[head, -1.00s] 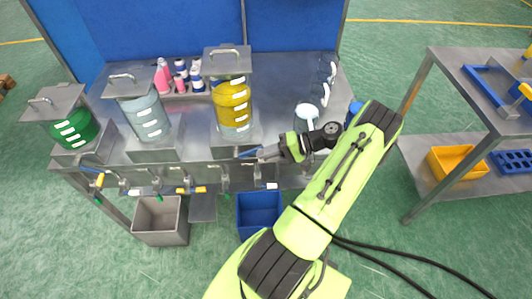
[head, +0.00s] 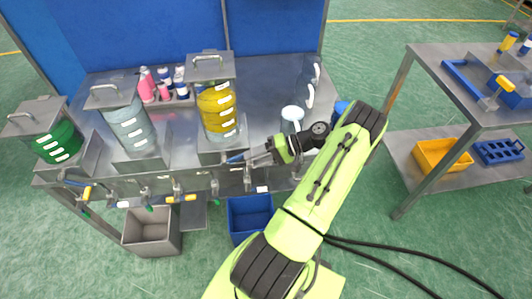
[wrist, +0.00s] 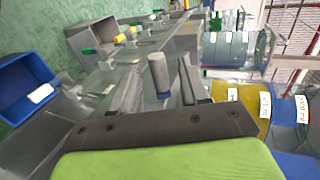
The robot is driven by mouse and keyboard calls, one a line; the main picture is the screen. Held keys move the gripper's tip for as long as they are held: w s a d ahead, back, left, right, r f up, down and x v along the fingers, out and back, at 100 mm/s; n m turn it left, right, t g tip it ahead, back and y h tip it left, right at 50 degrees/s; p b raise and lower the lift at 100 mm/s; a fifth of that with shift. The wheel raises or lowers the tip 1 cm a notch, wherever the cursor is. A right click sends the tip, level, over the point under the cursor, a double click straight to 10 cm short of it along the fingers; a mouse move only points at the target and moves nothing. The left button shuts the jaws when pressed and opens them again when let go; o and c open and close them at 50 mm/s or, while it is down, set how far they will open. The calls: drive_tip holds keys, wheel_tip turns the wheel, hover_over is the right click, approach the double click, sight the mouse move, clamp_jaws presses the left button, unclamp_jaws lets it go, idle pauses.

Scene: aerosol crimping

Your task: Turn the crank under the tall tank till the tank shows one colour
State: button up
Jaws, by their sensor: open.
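The tall tank (head: 217,108) stands rightmost of the three tanks, with a grey lid and white labels. My gripper, also in the head view (head: 248,158), is open around the handle; contact cannot be told.
A green tank (head: 55,142) and a pale tank (head: 127,128) stand to the left. Taps line the bench front. A grey bin (head: 152,232) and a blue bin (head: 250,215) sit below. A side table (head: 465,105) stands at right, with clear floor between.

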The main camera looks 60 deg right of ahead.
drive_tip(key=p+v, duration=0.2)
drive_tip(key=v, duration=1.3)
idle(0.3)
